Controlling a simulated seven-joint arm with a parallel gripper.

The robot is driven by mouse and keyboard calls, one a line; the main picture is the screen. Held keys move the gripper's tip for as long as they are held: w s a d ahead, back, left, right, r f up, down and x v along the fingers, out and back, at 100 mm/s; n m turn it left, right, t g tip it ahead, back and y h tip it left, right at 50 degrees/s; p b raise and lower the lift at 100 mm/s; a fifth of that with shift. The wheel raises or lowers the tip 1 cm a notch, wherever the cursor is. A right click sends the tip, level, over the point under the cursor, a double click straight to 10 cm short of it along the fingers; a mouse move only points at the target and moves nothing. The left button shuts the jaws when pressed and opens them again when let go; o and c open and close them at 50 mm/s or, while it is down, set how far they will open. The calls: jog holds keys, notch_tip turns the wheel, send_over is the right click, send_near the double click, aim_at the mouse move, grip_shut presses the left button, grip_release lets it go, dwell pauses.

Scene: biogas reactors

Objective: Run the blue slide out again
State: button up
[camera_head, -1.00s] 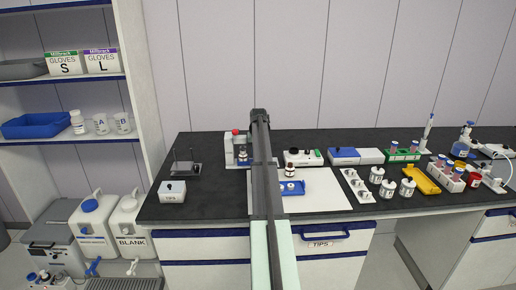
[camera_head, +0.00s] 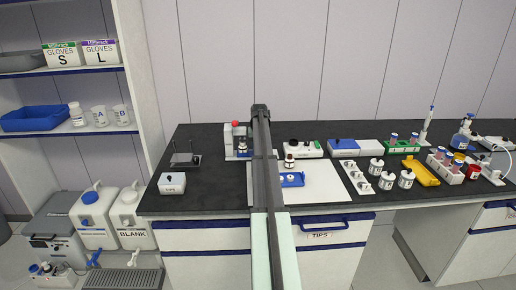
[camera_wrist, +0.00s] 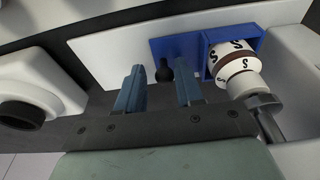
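The blue slide (camera_wrist: 178,46) shows in the wrist view against a white housing. Its square holder at the right end cradles a white pot (camera_wrist: 236,64) with a brown band and S marks. A black knob (camera_wrist: 165,71) sits on the slide's left part. My gripper (camera_wrist: 159,70) is open, with its two blue-grey fingers apart on either side of the knob; I cannot tell if either touches it. In the head view the white device (camera_head: 231,142) with a red button stands at the back of the bench. My arm hides its right side, and my fingers cannot be made out there.
A metal post (camera_wrist: 268,112) stands close right of my gripper in the wrist view. A white object with a black round part (camera_wrist: 24,110) is at the left.

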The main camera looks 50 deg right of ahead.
jog(key=shift+s+d, duration=1.25)
jog(key=shift+s+d, duration=2.1)
dwell(1.1)
jog(key=shift+w+a, duration=0.2)
notch_tip(320, 180, up, 8)
jog(key=shift+f, duration=0.2)
dwell(0.7)
dwell(0.3)
